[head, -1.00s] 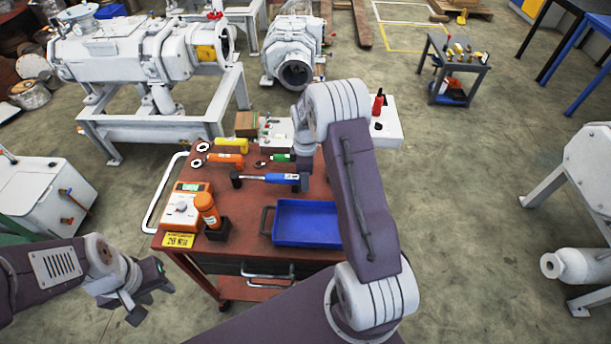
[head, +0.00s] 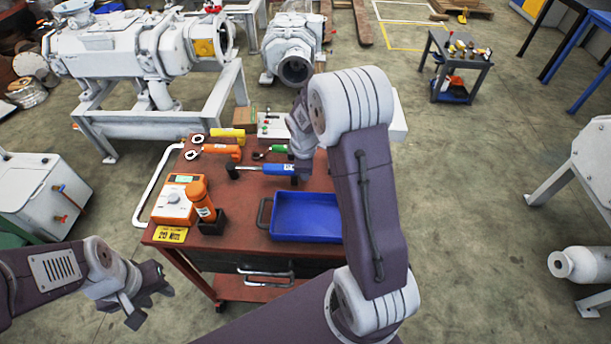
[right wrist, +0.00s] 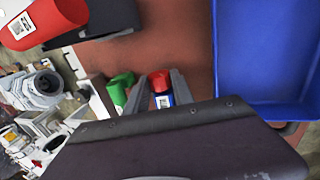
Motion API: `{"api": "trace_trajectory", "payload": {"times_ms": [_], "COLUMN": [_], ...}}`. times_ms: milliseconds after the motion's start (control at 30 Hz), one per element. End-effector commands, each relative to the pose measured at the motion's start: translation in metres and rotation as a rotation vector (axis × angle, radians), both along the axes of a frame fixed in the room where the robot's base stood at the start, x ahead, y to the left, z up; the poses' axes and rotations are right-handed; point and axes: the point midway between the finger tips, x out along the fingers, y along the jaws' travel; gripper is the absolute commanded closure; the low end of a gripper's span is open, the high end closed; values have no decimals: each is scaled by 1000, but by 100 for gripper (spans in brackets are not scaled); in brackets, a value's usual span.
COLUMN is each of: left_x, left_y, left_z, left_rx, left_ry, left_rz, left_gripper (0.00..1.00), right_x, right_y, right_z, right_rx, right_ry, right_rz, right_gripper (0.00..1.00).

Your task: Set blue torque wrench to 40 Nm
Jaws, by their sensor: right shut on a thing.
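The blue torque wrench (head: 280,169) lies across the red-brown cart top, its dark head to the left. My right gripper (right wrist: 162,88) is shut on its right end; in the right wrist view a red-and-blue part of the wrench (right wrist: 161,81) shows between the fingers. In the head view my own arm mostly hides this grip. The wrench's setting cannot be read. My left gripper (head: 148,298) hangs low over the floor, left of the cart, open and empty.
A blue tray (head: 306,238) lies in front of the wrench. A green-handled tool (head: 280,148), an orange one (head: 220,150) and a yellow one (head: 227,132) lie behind. An orange tester (head: 172,205) and an upright orange handle (head: 199,197) in a black holder stand front left.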

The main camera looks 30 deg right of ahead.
Motion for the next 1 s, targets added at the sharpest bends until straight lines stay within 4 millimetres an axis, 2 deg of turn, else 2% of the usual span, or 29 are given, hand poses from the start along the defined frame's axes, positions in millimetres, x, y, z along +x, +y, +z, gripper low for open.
{"api": "trace_trajectory", "payload": {"times_ms": [33,267,400,600,800,1000], "left_x": [0,0,0,0,0,0], "left_y": [0,0,0,0,0,0], "left_z": [-36,-111,-170,-238,-288,-319], "left_rx": [0,0,0,0,0,0], "left_ry": [0,0,0,0,0,0], "left_rz": [0,0,0,0,0,0], "left_gripper": [64,64,64,64,64,64], "right_x": [0,-3,-5,-7,-9,-9], "right_y": [1,3,4,5,6,6], "right_z": [-18,-21,-26,-25,-22,-18], "right_rx": [-24,-118,-180,-263,-327,-370], "right_ry": [-44,-200,-302,-436,-538,-607], "right_rz": [4,3,3,2,0,0], "right_gripper": [100,100,100,100,100,100]}}
